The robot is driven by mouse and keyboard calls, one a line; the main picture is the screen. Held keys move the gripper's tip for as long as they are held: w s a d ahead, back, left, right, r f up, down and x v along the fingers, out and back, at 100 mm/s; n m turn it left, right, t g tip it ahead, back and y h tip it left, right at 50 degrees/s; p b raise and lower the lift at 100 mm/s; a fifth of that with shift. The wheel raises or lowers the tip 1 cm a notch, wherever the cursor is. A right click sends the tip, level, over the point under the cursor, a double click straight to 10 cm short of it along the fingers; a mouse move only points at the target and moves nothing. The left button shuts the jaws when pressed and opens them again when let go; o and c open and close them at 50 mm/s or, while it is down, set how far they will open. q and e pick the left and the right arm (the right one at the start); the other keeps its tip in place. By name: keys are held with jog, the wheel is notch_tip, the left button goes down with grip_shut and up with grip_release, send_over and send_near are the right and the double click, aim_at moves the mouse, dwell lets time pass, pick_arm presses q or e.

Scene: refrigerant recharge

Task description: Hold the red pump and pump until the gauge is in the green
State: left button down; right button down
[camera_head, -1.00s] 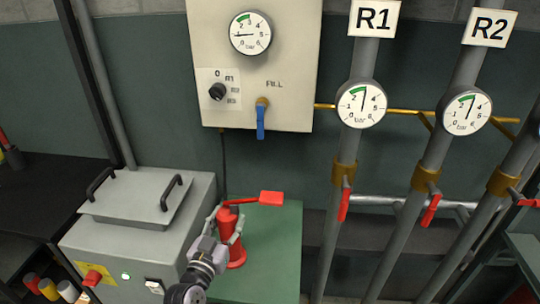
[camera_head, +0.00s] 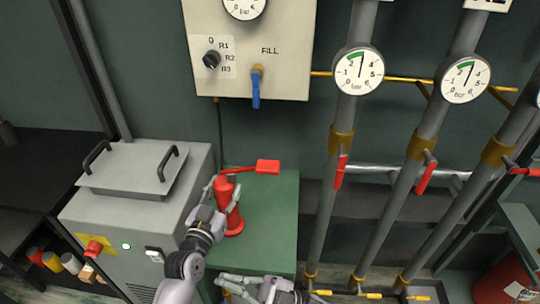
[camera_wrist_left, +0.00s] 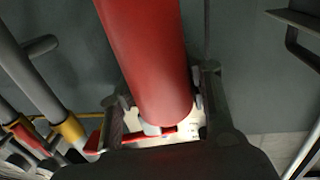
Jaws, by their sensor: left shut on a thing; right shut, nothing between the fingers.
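The red pump (camera_head: 233,214) stands on the green table top (camera_head: 272,225), with its red handle paddle (camera_head: 267,167) sticking out to the right. My left gripper (camera_head: 222,196) is shut on the pump's upper body from the left. In the left wrist view the red cylinder (camera_wrist_left: 150,65) fills the middle between the two fingers. My right gripper (camera_head: 228,284) is shut and empty, low in front of the green table and apart from the pump. The panel gauge (camera_head: 245,6) is cut off by the top edge, so its needle and green band cannot be read.
The panel (camera_head: 290,45) carries a black selector knob (camera_head: 211,59) and a blue FILL valve handle (camera_head: 256,90). Pipes with gauges (camera_head: 358,70) and red valve handles (camera_head: 341,171) stand at the right. A grey machine (camera_head: 135,215) stands left of the pump.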

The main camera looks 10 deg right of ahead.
notch_tip(320, 180, up, 12)
jog(key=n+g, duration=1.6)
jog(key=g, duration=0.2)
notch_tip(320, 180, up, 16)
jog(key=m+t+h, duration=0.3)
jog(key=t+h, duration=0.9)
jog(key=h, duration=1.3)
send_over(270, 165)
jog(key=shift+f, duration=0.25)
notch_tip(270, 165, down, 14)
jog(key=shift+f, duration=0.1)
